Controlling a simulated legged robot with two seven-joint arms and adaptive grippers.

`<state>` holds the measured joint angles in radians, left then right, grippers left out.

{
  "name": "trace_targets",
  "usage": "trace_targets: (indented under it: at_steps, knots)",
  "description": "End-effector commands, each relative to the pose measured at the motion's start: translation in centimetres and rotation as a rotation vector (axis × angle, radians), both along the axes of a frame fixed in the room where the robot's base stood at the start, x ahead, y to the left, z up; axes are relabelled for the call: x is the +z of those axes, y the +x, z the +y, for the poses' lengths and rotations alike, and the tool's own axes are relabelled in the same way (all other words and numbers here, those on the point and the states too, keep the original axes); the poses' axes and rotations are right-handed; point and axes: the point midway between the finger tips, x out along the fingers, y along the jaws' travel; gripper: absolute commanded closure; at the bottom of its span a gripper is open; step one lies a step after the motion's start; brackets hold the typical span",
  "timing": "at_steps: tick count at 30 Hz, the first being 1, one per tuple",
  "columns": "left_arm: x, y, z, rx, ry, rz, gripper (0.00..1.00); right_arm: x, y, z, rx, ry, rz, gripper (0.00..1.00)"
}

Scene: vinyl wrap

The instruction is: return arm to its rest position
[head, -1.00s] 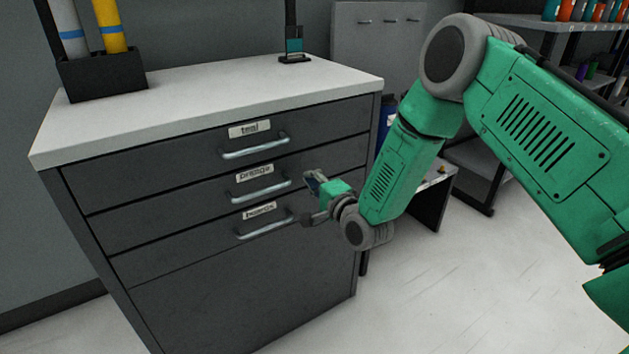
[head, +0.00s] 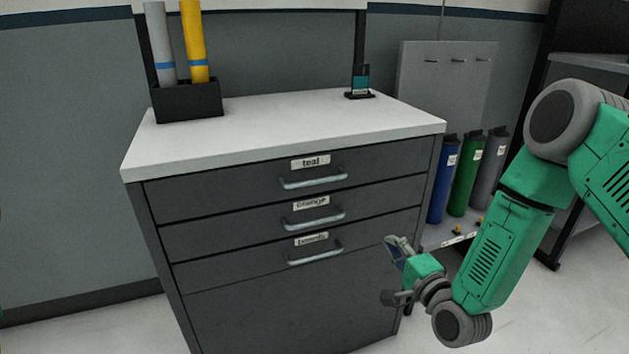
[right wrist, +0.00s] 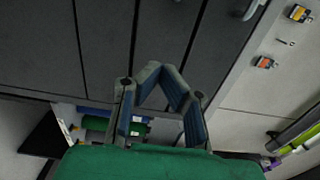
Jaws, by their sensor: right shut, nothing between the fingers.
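My right arm (head: 500,245) is green and comes in from the right in the head view, bent at the elbow. My right gripper (head: 390,270) is in front of the lower right part of the dark drawer cabinet (head: 270,310), below and right of the drawer handles. It holds nothing. In the right wrist view its fingers (right wrist: 150,80) meet, with the cabinet front behind them. My left gripper is in neither view.
Three labelled drawers with handles, the top one marked teal (head: 310,162), look closed. On the white cabinet top (head: 280,120) stand a black holder (head: 187,100) with grey and yellow rolls and a small teal card stand (head: 360,82). Blue, green and grey rolls (head: 462,175) stand behind right.

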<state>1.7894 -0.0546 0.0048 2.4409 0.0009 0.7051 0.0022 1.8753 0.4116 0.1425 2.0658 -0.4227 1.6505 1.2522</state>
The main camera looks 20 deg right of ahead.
Motion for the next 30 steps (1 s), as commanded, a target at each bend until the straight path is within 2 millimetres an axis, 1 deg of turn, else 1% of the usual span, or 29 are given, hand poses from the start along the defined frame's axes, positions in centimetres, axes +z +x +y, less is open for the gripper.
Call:
trace_targets:
  at_steps: [2,5,8,9,11,12,14,15,17,18,21,24,25,26,30]
  knots:
    - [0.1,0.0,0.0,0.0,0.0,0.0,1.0,-0.2,-0.2,0.3,0.005,-0.014,0.014,1.0]
    - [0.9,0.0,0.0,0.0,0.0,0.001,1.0,-1.7,-1.4,1.7,0.042,-0.114,0.109,1.0]
    - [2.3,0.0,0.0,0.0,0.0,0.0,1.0,-4.8,-4.7,4.1,0.14,-0.331,0.299,1.0]
    - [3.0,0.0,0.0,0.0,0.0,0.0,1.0,-6.3,-6.8,4.9,0.202,-0.443,0.393,1.0]
    - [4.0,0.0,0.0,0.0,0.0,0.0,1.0,-8.4,-10.7,5.9,0.316,-0.617,0.534,1.0]
    - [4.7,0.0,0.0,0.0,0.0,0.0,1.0,-9.6,-13.5,6.2,0.402,-0.729,0.623,1.0]
    - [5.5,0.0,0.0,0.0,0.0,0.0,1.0,-10.8,-17.7,6.3,0.538,-0.88,0.74,1.0]
    - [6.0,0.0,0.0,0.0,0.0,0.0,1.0,-11.4,-20.4,6.1,0.631,-0.969,0.808,1.0]
    - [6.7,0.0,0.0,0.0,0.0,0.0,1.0,-11.7,-24.2,5.7,0.764,-1.08,0.895,1.0]
    - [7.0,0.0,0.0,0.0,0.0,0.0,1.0,-11.8,-26.4,5.4,0.846,-1.139,0.941,1.0]
    - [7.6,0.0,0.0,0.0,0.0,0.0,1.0,-11.5,-30.6,4.6,1.013,-1.241,1.023,1.0]
    - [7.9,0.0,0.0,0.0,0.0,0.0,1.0,-11.2,-32.9,4.0,1.113,-1.291,1.067,1.0]
    - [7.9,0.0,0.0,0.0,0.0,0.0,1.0,-11.1,-33.3,3.9,1.131,-1.299,1.073,1.0]
    - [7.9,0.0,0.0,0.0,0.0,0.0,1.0,-11.1,-33.6,3.9,1.144,-1.305,1.077,1.0]
    - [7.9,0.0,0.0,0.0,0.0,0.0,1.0,-11.1,-33.7,3.9,1.147,-1.306,1.079,1.0]
